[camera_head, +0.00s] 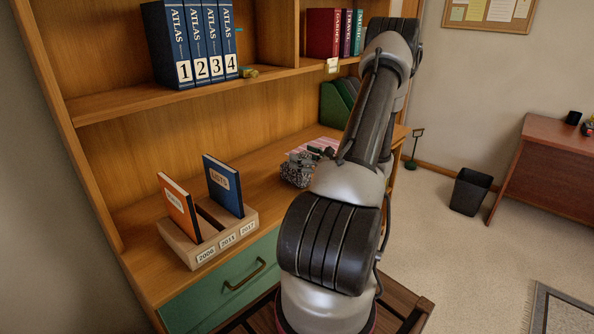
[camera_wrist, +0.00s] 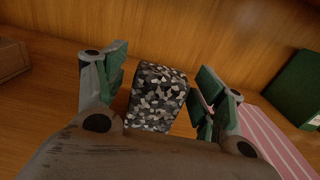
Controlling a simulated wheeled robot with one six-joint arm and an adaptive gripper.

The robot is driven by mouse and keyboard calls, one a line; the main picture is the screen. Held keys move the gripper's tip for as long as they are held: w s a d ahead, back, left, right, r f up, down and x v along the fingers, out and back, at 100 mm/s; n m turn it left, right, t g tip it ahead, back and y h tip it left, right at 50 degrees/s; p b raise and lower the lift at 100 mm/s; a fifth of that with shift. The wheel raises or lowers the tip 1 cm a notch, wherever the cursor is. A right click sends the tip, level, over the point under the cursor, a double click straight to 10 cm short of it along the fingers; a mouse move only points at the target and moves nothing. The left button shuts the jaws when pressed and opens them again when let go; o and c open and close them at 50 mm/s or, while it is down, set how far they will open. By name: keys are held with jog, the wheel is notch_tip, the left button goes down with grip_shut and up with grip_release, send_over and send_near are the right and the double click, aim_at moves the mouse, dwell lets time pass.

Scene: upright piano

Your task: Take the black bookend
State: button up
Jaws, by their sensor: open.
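A blocky black, grey and white speckled bookend (camera_wrist: 157,97) stands on the wooden desk surface in the wrist view. It is the only thing seen that fits the black bookend. In the head view the speckled bookend (camera_head: 296,172) shows just left of my arm, partly hidden. My gripper (camera_wrist: 162,72) is open, with one green-padded finger on each side of the bookend. A gap shows at the left finger; the right finger is closer, and I cannot tell whether it touches. In the head view my gripper (camera_head: 322,154) is mostly hidden behind my arm.
A pink striped sheet (camera_wrist: 278,135) lies right of the gripper, with green folders (camera_wrist: 296,88) behind it. A wooden holder (camera_head: 208,238) with an orange and a blue book stands at the desk's left. A shelf (camera_head: 180,100) with atlas volumes overhangs the desk.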

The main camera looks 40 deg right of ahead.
jog(key=w, duration=0.3)
jog(key=shift+w+a+f, duration=0.1)
grip_shut()
